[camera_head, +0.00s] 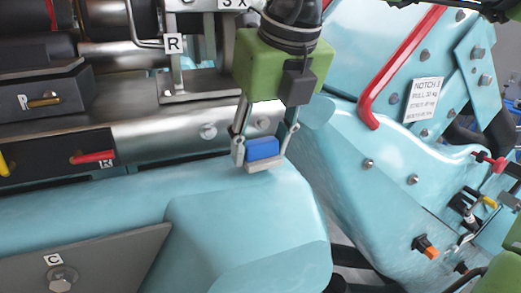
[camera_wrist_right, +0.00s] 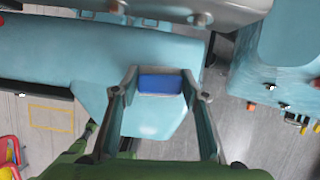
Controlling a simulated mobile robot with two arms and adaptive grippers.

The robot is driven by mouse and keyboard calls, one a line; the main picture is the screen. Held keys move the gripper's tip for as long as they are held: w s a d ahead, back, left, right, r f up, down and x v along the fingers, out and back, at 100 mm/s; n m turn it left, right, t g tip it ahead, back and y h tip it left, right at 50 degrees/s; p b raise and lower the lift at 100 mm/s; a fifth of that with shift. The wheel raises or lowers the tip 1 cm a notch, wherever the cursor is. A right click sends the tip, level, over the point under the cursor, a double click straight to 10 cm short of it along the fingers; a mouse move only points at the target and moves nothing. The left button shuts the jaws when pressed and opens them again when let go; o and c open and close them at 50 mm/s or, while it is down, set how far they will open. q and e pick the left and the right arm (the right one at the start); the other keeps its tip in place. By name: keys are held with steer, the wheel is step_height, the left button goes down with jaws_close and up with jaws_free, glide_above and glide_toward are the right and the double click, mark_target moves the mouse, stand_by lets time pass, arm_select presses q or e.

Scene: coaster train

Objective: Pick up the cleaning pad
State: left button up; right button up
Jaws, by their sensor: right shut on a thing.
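The cleaning pad is a small blue block (camera_head: 262,148) with a pale strip along its lower edge. It is between the fingers of my right gripper (camera_head: 265,154), which is shut on it. In the right wrist view the blue pad (camera_wrist_right: 161,83) spans the gap between the two fingertips (camera_wrist_right: 161,77). The pad is over the top of the turquoise machine body (camera_head: 220,195); I cannot tell whether it touches that surface. My left gripper is not in view.
A steel cylinder (camera_head: 150,133) and a bracket marked R (camera_head: 173,44) are close behind and left of the gripper. A red bar (camera_head: 385,80) and a placard (camera_head: 424,99) are on the turquoise housing at right. Grey floor (camera_wrist_right: 235,135) shows in the wrist view.

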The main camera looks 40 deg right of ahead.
steer(key=s+a+r+b, duration=0.1)
steer(key=s+a+r, duration=0.7)
steer(key=s+r, duration=0.3)
steer(key=shift+s+a+r, duration=0.15)
steer(key=shift+s+r, duration=0.15)
steer(key=shift+r, duration=0.2)
steer(key=shift+o, duration=1.1)
steer(key=shift+w, duration=0.1)
steer(key=shift+c, duration=0.5)
